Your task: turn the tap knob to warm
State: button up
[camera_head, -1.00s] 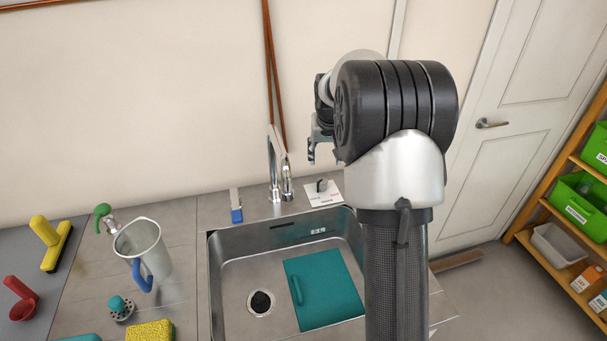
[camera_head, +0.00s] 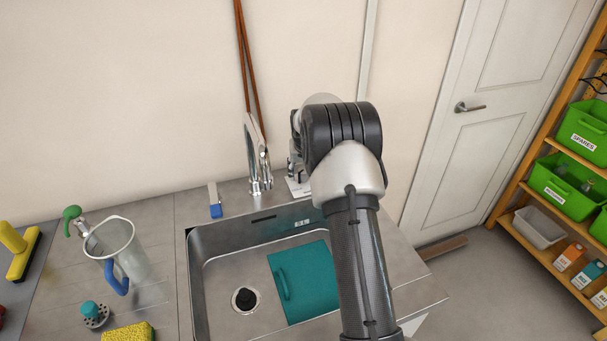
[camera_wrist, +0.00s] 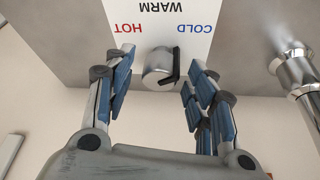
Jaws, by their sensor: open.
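The tap knob (camera_wrist: 160,68) is a round silver knob with a black pointer bar, on a white plate (camera_wrist: 118,12) lettered HOT, WARM and COLD, upside down in the wrist view. The bar lies on the knob's right side, its upper end towards COLD. My gripper (camera_wrist: 161,60) is open, one blue-padded finger on each side of the knob, with gaps visible. In the head view the plate (camera_head: 299,188) shows beside the tap; my gripper (camera_head: 295,160) is above it, partly hidden by my arm, which also hides the knob.
The chrome tap (camera_head: 257,160) stands close left of the plate; its body (camera_wrist: 298,72) shows at right in the wrist view. The sink (camera_head: 215,275) is in front, holding a teal board (camera_head: 305,280). A blue-ended tool (camera_head: 215,205) and a jug (camera_head: 118,250) are further left.

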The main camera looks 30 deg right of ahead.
jog(key=shift+w+f, duration=0.15)
jog(key=shift+f, duration=0.15)
jog(key=shift+c, duration=0.3)
jog(key=c, duration=1)
